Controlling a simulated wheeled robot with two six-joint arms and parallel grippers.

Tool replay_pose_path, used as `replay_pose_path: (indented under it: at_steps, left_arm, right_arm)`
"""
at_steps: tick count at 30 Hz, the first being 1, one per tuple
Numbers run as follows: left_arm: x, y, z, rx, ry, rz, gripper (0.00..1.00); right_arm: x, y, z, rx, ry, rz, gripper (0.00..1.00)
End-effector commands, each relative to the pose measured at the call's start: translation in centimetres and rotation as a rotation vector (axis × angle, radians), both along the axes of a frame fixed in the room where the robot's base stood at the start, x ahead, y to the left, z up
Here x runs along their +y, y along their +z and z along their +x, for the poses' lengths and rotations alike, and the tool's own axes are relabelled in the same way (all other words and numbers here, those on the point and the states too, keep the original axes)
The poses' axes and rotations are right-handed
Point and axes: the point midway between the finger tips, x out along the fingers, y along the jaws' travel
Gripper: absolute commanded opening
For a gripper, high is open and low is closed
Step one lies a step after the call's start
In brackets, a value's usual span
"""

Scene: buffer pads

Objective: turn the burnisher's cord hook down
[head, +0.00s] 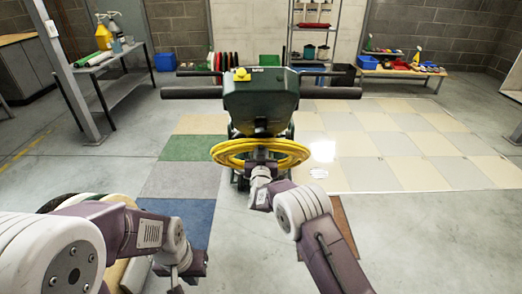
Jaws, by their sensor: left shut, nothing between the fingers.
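The burnisher (260,100) is a dark green machine with a black handlebar, standing upright in the middle of the head view. A yellow cord (225,150) hangs coiled on its near side. The cord hook cannot be made out clearly; my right gripper and the coil cover the place. My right gripper (262,158) reaches up to the middle of the coil. Its fingers are too small and hidden to show whether they are open or touching. My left gripper (182,272) is low at the left, shut and empty, apart from the burnisher.
Round pads (70,200) lie behind my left arm at lower left. A side table (115,65) with bottles stands at left, shelves (315,40) at the back, and a wooden bench (400,72) at back right. The tiled floor (400,145) at right is clear.

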Motion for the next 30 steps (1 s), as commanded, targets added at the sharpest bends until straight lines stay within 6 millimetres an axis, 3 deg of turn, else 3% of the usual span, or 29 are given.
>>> replay_pose_path:
  at_steps: [14, 23, 30]
  left_arm:
    - [0.0, -1.4, 0.0, 0.000, 0.000, 0.000, 0.00]
    - [0.0, -4.1, 0.0, 0.000, 0.000, 0.000, 0.00]
    - [0.0, -7.5, 0.0, 0.000, 0.000, 0.000, 0.00]
  right_arm:
    - [-0.3, -0.2, 0.0, -0.002, 0.072, 0.089, 0.00]
    - [-0.8, -0.5, 0.1, -0.003, 0.235, 0.293, 0.00]
    - [-1.2, -1.0, 0.3, -0.004, 0.377, 0.470, 0.00]
